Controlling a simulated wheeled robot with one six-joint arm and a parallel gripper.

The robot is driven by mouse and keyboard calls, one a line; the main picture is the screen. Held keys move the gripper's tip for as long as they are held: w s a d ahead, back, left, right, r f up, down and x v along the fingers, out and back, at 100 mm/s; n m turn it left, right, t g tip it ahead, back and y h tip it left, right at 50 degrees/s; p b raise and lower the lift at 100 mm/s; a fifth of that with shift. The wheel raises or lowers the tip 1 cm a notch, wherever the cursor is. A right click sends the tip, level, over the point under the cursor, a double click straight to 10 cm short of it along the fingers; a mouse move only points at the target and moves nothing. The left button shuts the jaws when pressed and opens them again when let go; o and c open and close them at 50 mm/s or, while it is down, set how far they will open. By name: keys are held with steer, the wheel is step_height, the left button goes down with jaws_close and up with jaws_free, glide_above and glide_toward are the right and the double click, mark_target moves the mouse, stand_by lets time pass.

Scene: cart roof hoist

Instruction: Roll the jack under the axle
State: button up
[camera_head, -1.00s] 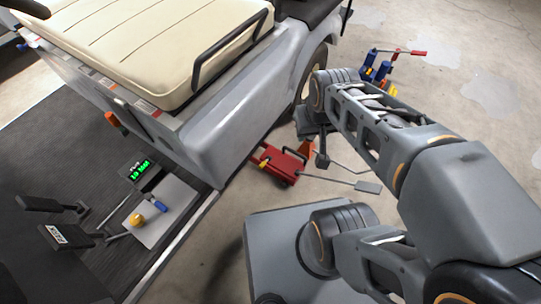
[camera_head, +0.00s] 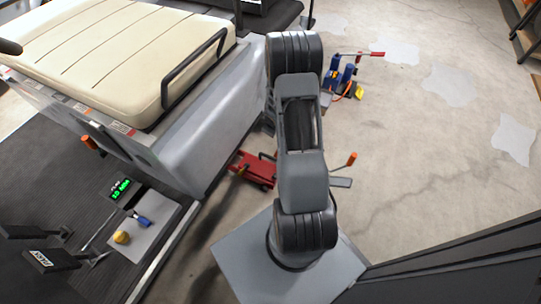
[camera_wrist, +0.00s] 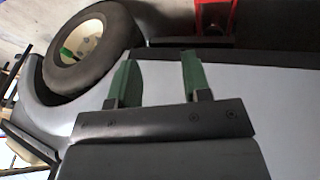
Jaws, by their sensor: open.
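The red jack (camera_head: 250,170) sits on the floor beside the grey cart (camera_head: 190,150), near its lower edge. My arm partly covers the jack in the head view. A grey pedal-like plate (camera_head: 341,182) and an orange-tipped handle (camera_head: 350,160) show to the right of my arm. My gripper (camera_wrist: 159,60) has two green fingers apart with nothing between them, over a pale grey surface in the wrist view. A wheel (camera_wrist: 62,80) with a dark tyre is at upper left there. A red part (camera_wrist: 213,12) is at the top. The axle cannot be seen.
Blue and red tools (camera_head: 345,75) stand on the floor behind my arm. A dark platform (camera_head: 60,190) at left holds a pale tray (camera_head: 160,222) and a green-lit display (camera_head: 121,188). The concrete floor at right is mostly clear. A dark panel edge is at lower right.

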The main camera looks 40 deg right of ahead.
steer(key=n+y, duration=0.2)
glide_toward(270, 157)
steer(key=shift+t, duration=0.4)
steer(key=b+x, duration=0.1)
steer(key=x, duration=0.2)
steer(key=b+x, duration=0.2)
steer(key=x, duration=0.1)
steer(key=b+x, duration=0.2)
steer(key=x, duration=0.1)
steer(key=shift+s+f, duration=0.15)
steer(key=shift+s, duration=0.2)
steer(key=shift+c, duration=0.4)
jaws_close()
